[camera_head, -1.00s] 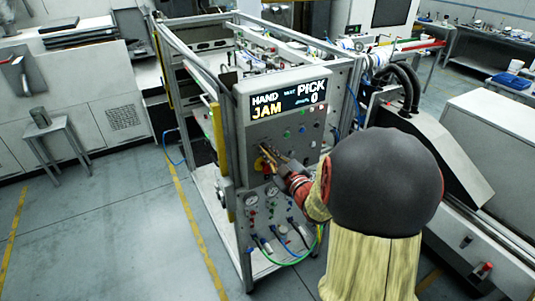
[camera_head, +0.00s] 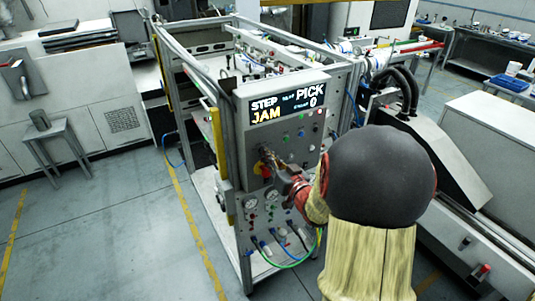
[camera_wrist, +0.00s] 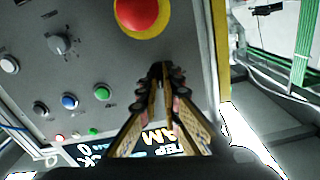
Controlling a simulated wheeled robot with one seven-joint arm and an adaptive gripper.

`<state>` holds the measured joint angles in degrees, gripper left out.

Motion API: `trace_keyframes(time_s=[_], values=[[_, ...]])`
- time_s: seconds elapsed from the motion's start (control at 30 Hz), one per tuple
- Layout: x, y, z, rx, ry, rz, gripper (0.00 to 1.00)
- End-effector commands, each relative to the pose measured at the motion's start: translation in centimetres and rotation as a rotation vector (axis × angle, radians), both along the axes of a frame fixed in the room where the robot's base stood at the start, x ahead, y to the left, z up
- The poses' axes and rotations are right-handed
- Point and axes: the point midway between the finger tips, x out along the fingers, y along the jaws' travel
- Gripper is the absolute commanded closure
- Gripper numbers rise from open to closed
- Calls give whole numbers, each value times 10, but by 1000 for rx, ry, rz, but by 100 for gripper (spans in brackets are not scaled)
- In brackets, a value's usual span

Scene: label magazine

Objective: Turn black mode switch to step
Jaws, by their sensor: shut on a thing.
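The display (camera_head: 288,103) on the machine panel reads STEP, JAM and PICK in the head view. My gripper (camera_head: 266,152) reaches the panel (camera_head: 290,152) below the display. In the wrist view my gripper's (camera_wrist: 160,75) dark fingertips are closed together at the panel face, shut on the black mode switch. The switch itself is mostly hidden between the fingertips, so its pointer cannot be read. Part of the display (camera_wrist: 130,148) shows upside down behind the fingers.
A red emergency stop (camera_wrist: 138,12) on a yellow disc is close to my fingertips. Another dark knob (camera_wrist: 62,45) and several coloured buttons, including a blue one (camera_wrist: 70,101), are on the panel. Gauges and hoses (camera_head: 285,245) are lower down. Open floor (camera_head: 120,225) lies left.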

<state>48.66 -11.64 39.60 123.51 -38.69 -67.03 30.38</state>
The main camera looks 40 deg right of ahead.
Motion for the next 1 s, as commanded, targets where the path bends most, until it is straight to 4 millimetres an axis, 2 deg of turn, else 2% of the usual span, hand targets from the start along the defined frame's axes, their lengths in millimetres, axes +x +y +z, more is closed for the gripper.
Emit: trace_keyframes(time_s=[0.33,0.87,0.9,1.0], values=[[-1,0,-2,140,-29,-1,100],[-1,0,-3,164,-35,-1,100],[-1,0,-3,164,-35,-1,94],[-1,0,-2,164,-35,-1,88]])
